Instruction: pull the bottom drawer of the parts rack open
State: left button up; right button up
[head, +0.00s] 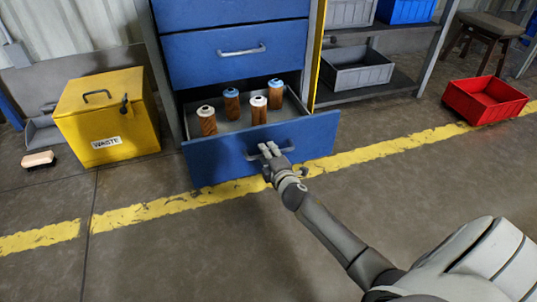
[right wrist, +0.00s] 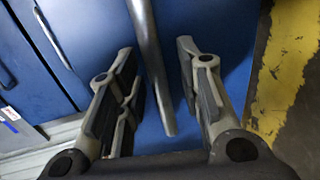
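The bottom drawer (head: 315,137) of the blue parts rack (head: 285,50) stands pulled out, its inside showing from above. Several brown filter cartridges stand upright in it, two with white tops such as the front left one (head: 207,122) and two with blue tops such as the back right one (head: 276,95). My right gripper (head: 268,150) is at the drawer's front handle (head: 252,156). In the right wrist view the handle bar (right wrist: 150,65) runs between the two fingers of this gripper (right wrist: 160,90), with a gap on each side; the fingers are apart. My left gripper is not in view.
A closed yellow waste bin (head: 105,125) stands left of the rack, with a brush (head: 38,159) on the floor beside it. A grey bin (head: 355,72) sits on a shelf to the right. A red crate (head: 485,102) lies farther right. The floor before the drawer is clear.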

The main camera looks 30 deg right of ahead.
jog(key=v, duration=1.2)
jog(key=shift+d, duration=0.1)
